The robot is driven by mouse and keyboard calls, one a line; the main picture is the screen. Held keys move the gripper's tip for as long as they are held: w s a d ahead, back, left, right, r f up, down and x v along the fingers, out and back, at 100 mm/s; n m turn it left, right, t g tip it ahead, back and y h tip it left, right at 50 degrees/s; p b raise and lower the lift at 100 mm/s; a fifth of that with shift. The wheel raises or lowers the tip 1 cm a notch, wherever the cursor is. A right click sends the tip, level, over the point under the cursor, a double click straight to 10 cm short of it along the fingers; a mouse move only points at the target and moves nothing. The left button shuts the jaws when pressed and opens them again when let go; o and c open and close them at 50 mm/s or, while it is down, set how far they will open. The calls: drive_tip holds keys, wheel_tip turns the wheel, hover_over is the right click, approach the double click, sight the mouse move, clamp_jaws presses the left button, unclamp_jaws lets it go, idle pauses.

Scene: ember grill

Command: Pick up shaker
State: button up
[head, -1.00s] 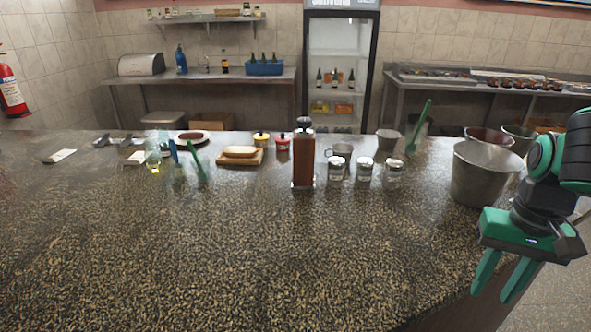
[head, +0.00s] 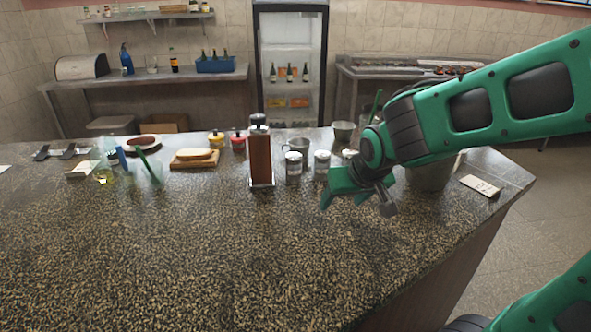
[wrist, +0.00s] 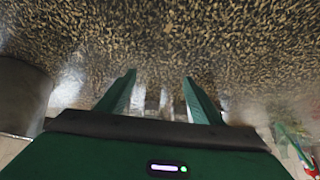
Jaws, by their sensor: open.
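Small shakers with silvery lids stand in a row on the speckled counter (head: 190,240). The left shaker (head: 293,167) and the middle shaker (head: 322,165) are in plain sight in the head view. The right shaker (head: 348,155) is mostly hidden behind my gripper. My gripper (head: 343,202) is open over the counter, just in front and to the right of the row, and points down. In the wrist view its two green fingers (wrist: 159,80) are apart, with no object clearly held between them. Pale patches there are too blurred to name.
A metal bucket (head: 432,178) stands to the right, partly behind my arm; a grey bucket shows at the wrist view's left (wrist: 20,95). The front counter is clear.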

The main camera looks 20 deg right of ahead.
sight(295, 171)
drive_tip(key=w+a+t, duration=0.1)
drive_tip(key=w, duration=0.2)
drive_tip(key=w+t, duration=0.1)
drive_tip(key=w, duration=0.2)
drive_tip(key=w+a+f+t, duration=0.1)
drive_tip(key=w, duration=0.2)
drive_tip(key=shift+a+f+t, duration=0.1)
drive_tip(key=shift+a+t, duration=0.2)
drive_tip(key=w+a+t, duration=0.1)
drive_tip(key=w, duration=0.1)
drive_tip(key=w+a+r+t, duration=0.1)
drive_tip(key=a, duration=0.1)
drive_tip(key=shift+w+a+t, duration=0.1)
drive_tip(key=shift+w+t, duration=0.2)
drive_tip(key=shift+w, duration=0.1)
drive_tip(key=shift+w+a+r+n+t, duration=0.3)
drive_tip(key=shift+w+a, duration=0.1)
drive_tip(key=shift+a, duration=0.05)
drive_tip(key=x, duration=0.5)
drive_tip(key=shift+w, duration=0.35)
drive_tip(key=shift+r+x, duration=0.15)
drive_tip(key=shift+x, duration=1.15)
drive_tip(key=shift+r+x, duration=0.2)
drive_tip(key=shift+x, duration=1.05)
drive_tip(key=shift+w+d, duration=0.1)
drive_tip(key=shift+d, duration=0.05)
drive_tip(key=shift+c, duration=0.5)
drive_tip(key=c, duration=0.9)
